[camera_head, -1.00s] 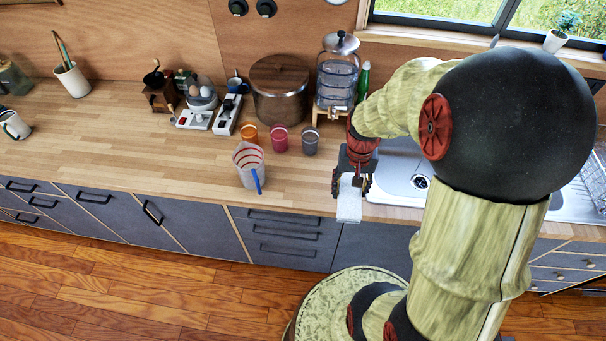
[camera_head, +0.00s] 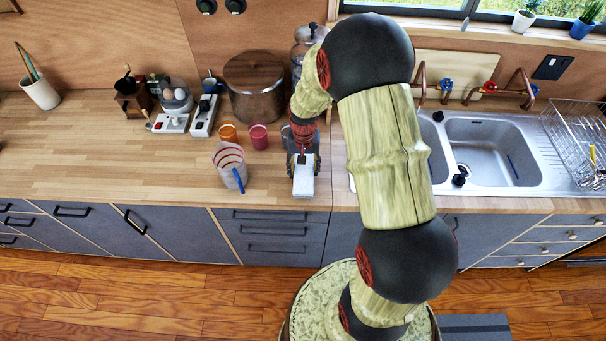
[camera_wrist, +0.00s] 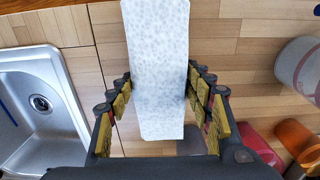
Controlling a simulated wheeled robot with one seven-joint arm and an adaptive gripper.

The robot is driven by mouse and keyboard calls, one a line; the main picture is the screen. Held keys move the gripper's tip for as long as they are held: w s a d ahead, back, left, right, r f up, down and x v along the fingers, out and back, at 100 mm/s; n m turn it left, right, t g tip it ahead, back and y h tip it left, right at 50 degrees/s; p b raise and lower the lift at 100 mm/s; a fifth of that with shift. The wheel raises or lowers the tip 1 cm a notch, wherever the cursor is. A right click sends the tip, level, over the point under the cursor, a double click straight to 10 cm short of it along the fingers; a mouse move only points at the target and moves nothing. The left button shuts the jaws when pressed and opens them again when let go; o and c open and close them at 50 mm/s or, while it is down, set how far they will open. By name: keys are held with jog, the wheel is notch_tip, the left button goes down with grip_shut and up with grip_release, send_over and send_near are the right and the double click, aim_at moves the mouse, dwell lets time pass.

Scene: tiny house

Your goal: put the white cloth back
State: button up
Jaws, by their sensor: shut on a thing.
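The white cloth (camera_head: 303,180) is a pale folded strip with faint grey spots, and it hangs out from my gripper (camera_head: 303,160) in the head view. In the wrist view the cloth (camera_wrist: 158,60) lies between the two fingers of my gripper (camera_wrist: 160,105), which is shut on it. The gripper is over the wooden counter (camera_head: 120,180), near its front edge and left of the sink. Whether the cloth touches the counter cannot be told.
A double sink (camera_head: 495,150) and a dish rack (camera_head: 575,140) are on the right. A measuring jug (camera_head: 229,165), an orange cup (camera_head: 228,133) and a red cup (camera_head: 259,137) stand left of my gripper. A large pot (camera_head: 254,90) stands behind. The counter's front left is clear.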

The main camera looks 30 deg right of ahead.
aim_at(303, 174)
jog(key=shift+w+f, duration=0.2)
jog(key=shift+f, duration=1.55)
jog(key=shift+f+b, duration=0.2)
jog(key=shift+b, duration=0.1)
jog(key=o, duration=0.9)
jog(key=shift+c, duration=0.2)
jog(key=shift+o, duration=0.7)
jog(key=shift+r, duration=0.2)
